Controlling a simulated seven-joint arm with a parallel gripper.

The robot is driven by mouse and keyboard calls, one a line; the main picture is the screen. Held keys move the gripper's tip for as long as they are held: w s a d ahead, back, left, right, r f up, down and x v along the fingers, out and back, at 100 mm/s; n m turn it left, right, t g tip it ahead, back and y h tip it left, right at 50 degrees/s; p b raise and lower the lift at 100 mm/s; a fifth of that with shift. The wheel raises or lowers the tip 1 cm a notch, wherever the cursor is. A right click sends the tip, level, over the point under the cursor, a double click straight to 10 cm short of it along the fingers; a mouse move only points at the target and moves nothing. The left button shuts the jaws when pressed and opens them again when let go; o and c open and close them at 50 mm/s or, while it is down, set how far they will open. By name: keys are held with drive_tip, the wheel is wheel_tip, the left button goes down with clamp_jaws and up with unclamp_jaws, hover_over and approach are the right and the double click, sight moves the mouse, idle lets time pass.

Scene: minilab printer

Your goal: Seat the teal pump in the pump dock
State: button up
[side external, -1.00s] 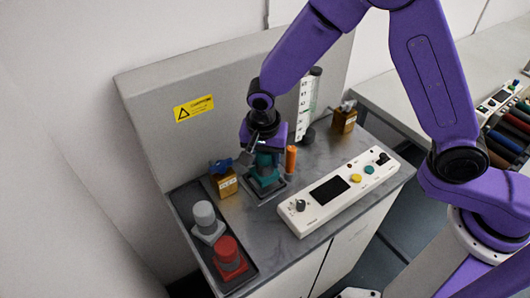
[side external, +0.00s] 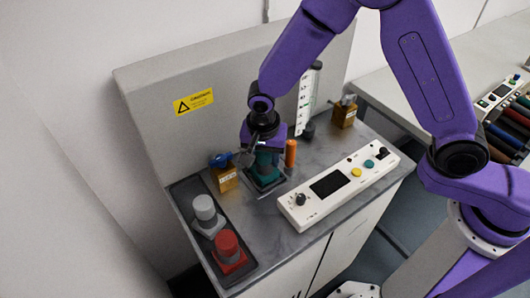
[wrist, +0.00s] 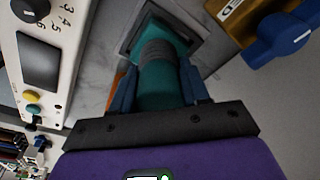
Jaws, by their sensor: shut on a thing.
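The teal pump (side external: 266,163) stands upright at the pump dock (side external: 262,186), a dark square frame on the grey bench top. In the wrist view the teal pump (wrist: 160,78) has a grey ribbed band, and its square base lies within the dock's frame (wrist: 128,38). I cannot tell whether the base is fully down. My gripper (side external: 262,150) points down from above and is shut on the pump's body, with a blue finger on each side in the wrist view (wrist: 158,88).
A brass valve with a blue handle (side external: 225,178) stands close left of the dock. An orange cylinder (side external: 291,153) is close right. A white control panel (side external: 338,187) lies in front. A dark tray (side external: 240,272) holds a grey pump (side external: 205,215) and a red pump (side external: 228,250).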

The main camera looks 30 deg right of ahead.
drive_tip(key=shift+f, duration=0.2)
drive_tip(key=o, duration=1.4)
drive_tip(key=shift+r, duration=4.55)
